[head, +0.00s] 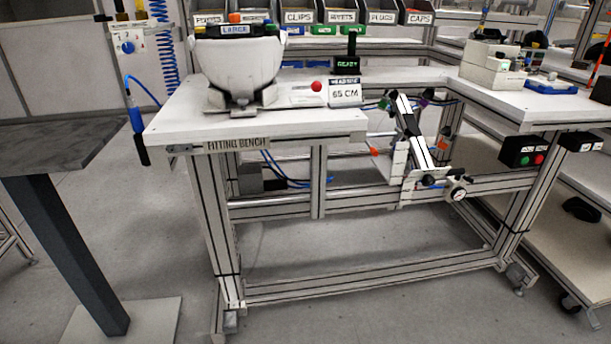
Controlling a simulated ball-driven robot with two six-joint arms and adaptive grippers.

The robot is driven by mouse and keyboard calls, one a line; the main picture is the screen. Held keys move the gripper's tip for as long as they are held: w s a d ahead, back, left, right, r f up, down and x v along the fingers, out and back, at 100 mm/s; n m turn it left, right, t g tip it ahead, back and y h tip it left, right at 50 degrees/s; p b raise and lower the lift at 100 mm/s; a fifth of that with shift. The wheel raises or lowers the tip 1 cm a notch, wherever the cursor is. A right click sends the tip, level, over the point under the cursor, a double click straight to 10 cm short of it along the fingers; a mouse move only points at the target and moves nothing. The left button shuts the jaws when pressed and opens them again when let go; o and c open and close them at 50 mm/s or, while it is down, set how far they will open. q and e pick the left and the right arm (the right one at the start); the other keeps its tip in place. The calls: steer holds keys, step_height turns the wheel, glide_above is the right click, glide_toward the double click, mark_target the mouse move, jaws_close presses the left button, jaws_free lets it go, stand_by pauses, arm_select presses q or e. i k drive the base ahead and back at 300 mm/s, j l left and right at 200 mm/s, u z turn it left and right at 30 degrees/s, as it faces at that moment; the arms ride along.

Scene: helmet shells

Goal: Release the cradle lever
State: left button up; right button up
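A white helmet shell or bowl-shaped form (240,62) sits in a cradle (240,100) on the fitting bench (290,122). A blue "LARGE" label is at its top. A red ball knob (316,86) stands just right of the cradle, above a light plate on the bench. It looks like the end of the cradle lever; the lever's arm is too small to make out. Neither of my grippers is in view, and nothing touches the cradle or the knob.
A "65 CM" sign (345,92) and a green "READY" display (347,63) stand right of the knob. Labelled bins (340,15) line the back. A dark table (60,145) is at the left. A slanted profile fixture (414,130) stands in the bench gap. Floor in front is clear.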

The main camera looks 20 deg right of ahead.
mark_target(316, 86)
steer(key=i+l, duration=0.15)
steer(key=l, duration=0.3)
steer(key=i+l+z, duration=0.1)
steer(key=l, duration=0.3)
steer(key=i+l, duration=0.2)
steer(key=l, duration=0.2)
steer(key=i+l+z, duration=0.1)
steer(key=l, duration=0.35)
steer(key=i+l+z, duration=0.1)
steer(key=i+l, duration=0.15)
steer(key=l, duration=0.15)
steer(key=i+l, duration=0.2)
steer(key=l, duration=0.15)
steer(key=i+l+z, duration=0.1)
steer(key=l, duration=0.3)
steer(key=i, duration=0.05)
